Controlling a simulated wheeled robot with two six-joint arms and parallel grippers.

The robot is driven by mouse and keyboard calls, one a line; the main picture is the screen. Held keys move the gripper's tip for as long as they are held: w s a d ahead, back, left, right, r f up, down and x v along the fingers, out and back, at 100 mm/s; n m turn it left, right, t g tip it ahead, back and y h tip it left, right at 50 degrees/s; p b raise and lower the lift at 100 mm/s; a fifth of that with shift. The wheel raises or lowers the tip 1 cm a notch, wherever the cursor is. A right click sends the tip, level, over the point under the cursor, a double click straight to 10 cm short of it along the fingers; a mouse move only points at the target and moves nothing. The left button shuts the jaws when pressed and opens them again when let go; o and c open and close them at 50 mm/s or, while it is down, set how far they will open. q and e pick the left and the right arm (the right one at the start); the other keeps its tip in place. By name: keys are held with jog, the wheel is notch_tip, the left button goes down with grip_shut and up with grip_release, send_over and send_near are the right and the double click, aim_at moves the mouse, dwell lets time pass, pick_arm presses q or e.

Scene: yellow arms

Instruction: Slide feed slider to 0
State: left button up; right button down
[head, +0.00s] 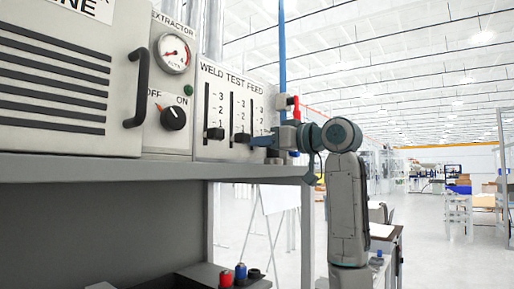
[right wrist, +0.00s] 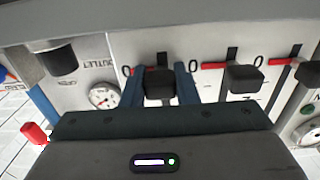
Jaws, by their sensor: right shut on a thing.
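The feed slider is the rightmost of three on the panel marked WELD TEST FEED; its slot (head: 252,108) shows in the head view, its knob is hidden behind my right gripper (head: 265,141). In the right wrist view, the scale appears upside down. My right gripper (right wrist: 160,88) has its blue fingers on both sides of the black feed knob (right wrist: 160,90), shut on it. The red 0 mark (right wrist: 141,70) lies beside the knob's upper edge in that view; the exact reading is hard to tell. My left gripper is out of view.
The test knob (head: 242,138) and weld knob (head: 215,133) sit low in their slots, close beside the gripper. A shelf edge (head: 150,170) runs under the panel. A blue upright pole (head: 282,50) and red handle (head: 296,107) stand right of it.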

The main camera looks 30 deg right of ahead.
jog(key=shift+f, duration=0.35)
jog(key=c, duration=1.1)
grip_release()
jog(key=shift+s, duration=0.15)
jog(key=shift+s+d, duration=0.1)
jog(key=shift+s, duration=0.05)
pick_arm(q)
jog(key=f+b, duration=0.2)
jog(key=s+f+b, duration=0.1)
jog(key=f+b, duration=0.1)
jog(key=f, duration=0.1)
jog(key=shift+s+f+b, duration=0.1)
jog(key=shift+b, duration=0.3)
pick_arm(e)
jog(key=v, duration=1)
jog(key=shift+s+d, duration=0.1)
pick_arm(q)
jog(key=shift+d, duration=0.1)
